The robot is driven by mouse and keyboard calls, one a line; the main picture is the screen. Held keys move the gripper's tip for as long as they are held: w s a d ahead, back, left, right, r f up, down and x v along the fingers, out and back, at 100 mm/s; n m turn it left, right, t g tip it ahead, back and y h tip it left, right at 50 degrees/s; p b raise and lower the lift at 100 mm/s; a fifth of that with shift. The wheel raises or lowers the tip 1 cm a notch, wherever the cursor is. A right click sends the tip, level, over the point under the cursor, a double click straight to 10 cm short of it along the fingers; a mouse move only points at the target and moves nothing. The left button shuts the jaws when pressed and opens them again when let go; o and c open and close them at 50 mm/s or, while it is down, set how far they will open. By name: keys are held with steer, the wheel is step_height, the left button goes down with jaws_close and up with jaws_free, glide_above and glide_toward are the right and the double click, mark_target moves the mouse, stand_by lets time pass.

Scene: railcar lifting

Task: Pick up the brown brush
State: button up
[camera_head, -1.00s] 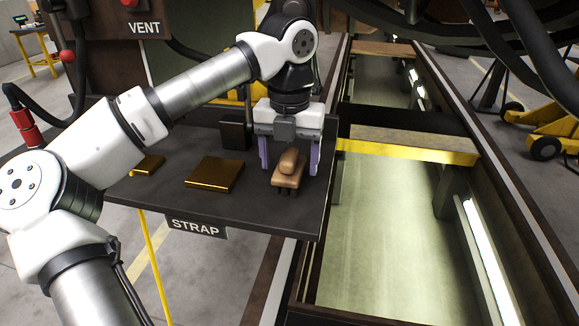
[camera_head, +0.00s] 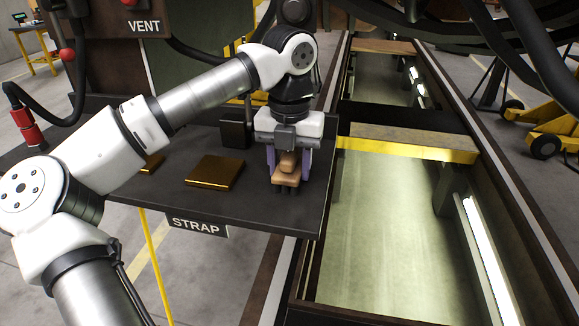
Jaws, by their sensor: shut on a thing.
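The brown brush (camera_head: 286,178) has a wooden body with a raised handle and dark bristles underneath. It is at the right end of the dark shelf (camera_head: 150,194). My gripper (camera_head: 288,164) points down from above, with its purple fingers on the left and right sides of the brush. The fingers are shut on the brush. The bristles look to be at the shelf surface; I cannot tell whether there is a gap under them. The gripper body hides the back of the brush.
A brass plate (camera_head: 215,172) lies left of the brush, with a smaller brass piece (camera_head: 152,163) further left. A dark block (camera_head: 235,134) stands behind. A "STRAP" label (camera_head: 197,227) is on the front edge. Right of the shelf is an open pit (camera_head: 400,235) with a yellow-edged crossbeam (camera_head: 405,147).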

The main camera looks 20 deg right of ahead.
mark_target(290, 153)
steer(key=shift+r, duration=0.1)
steer(key=shift+r+p, duration=1.9)
steer(key=shift+r, duration=8)
